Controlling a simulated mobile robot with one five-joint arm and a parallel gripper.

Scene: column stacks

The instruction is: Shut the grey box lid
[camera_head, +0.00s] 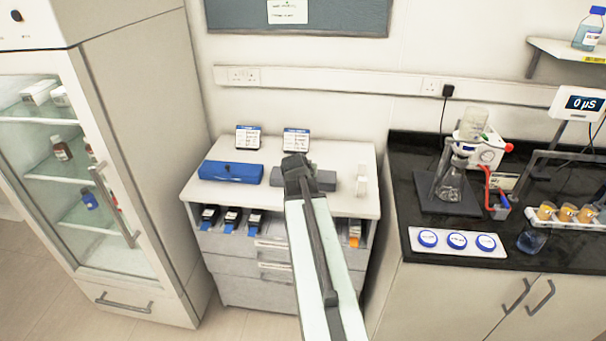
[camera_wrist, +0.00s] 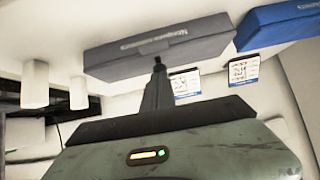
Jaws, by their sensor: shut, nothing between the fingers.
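The grey box (camera_head: 325,180) lies on the white cabinet top, partly hidden behind my gripper in the head view. In the wrist view the grey box (camera_wrist: 190,52) shows as a long dark grey case with lettering and a small tab. Its lid looks down flat on the body, but I cannot tell whether it is fully shut. My gripper (camera_head: 293,162) is shut and empty, at the left part of the box. In the wrist view my gripper's tip (camera_wrist: 158,62) overlaps the box edge near the tab; contact is unclear.
A blue box (camera_head: 230,172) lies left of the grey box. Two standing cards (camera_head: 248,138) (camera_head: 296,140) are at the back. White cylinders (camera_head: 361,182) stand to the right. The cabinet top (camera_head: 205,190) is clear in front of the blue box.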

